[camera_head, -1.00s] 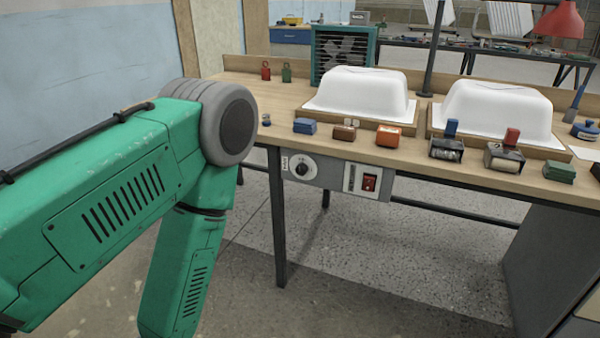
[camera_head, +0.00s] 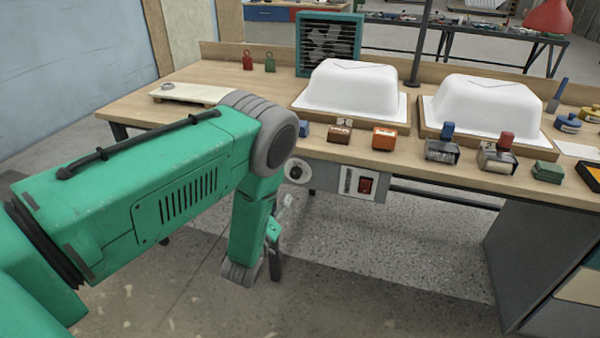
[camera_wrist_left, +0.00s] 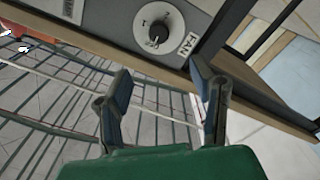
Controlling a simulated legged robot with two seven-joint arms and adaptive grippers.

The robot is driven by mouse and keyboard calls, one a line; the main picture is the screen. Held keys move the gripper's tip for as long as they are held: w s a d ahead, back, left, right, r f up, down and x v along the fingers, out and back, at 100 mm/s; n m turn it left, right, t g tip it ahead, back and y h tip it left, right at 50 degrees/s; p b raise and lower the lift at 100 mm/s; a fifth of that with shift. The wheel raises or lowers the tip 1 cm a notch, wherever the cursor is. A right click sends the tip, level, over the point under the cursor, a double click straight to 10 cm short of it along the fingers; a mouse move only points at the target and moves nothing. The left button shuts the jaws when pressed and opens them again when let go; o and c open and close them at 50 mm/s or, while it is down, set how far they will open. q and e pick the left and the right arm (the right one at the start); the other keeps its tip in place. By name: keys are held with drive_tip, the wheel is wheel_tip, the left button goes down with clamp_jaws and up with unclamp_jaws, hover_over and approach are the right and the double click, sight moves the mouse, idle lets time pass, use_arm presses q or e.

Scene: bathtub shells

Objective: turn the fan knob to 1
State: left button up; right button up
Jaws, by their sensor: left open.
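The fan knob (camera_head: 296,172) is a black knob on a round white dial, set in the grey panel under the front edge of the bench. It also shows in the left wrist view (camera_wrist_left: 157,36), near the top, beside a label reading FAN. Its exact setting is too small to read surely. My left gripper (camera_wrist_left: 155,90) is open and empty, its two fingers apart and pointing toward the panel, short of the knob. In the head view my green left arm largely hides the gripper. The teal-framed fan (camera_head: 329,45) stands at the back of the bench. My right gripper is not in view.
A red switch (camera_head: 366,185) sits on the panel right of the knob. Two white tub shells (camera_head: 352,88) (camera_head: 486,105) and several small blocks and stamps stand on the wooden bench (camera_head: 190,78). A dark bench leg is close to my left forearm. The floor in front is clear.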

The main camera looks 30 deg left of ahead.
use_arm(q)
approach(293, 175)
drive_tip(key=w+d, duration=0.1)
drive_tip(key=d, duration=0.1)
drive_tip(key=w+a, duration=0.1)
drive_tip(key=w, duration=0.1)
drive_tip(key=w+a+b, duration=0.1)
drive_tip(key=w+a, duration=0.1)
drive_tip(key=w+a+b, duration=0.1)
drive_tip(key=w, duration=0.1)
drive_tip(key=shift+w+a+f, duration=0.1)
drive_tip(key=shift+a+f, duration=0.2)
drive_tip(key=shift+a, duration=0.05)
drive_tip(key=shift+w+d+r, duration=0.2)
drive_tip(key=shift+w, duration=0.2)
drive_tip(key=shift+w+d+r, duration=0.2)
drive_tip(key=shift+w, duration=0.25)
drive_tip(key=shift+w+d, duration=0.2)
drive_tip(key=shift+d, duration=0.25)
drive_tip(key=shift+s+a, duration=0.1)
drive_tip(key=shift+a, duration=0.5)
drive_tip(key=c, duration=1.1)
drive_tip(key=shift+a+f, duration=0.1)
drive_tip(key=shift+a, duration=0.1)
drive_tip(key=shift+c, duration=0.2)
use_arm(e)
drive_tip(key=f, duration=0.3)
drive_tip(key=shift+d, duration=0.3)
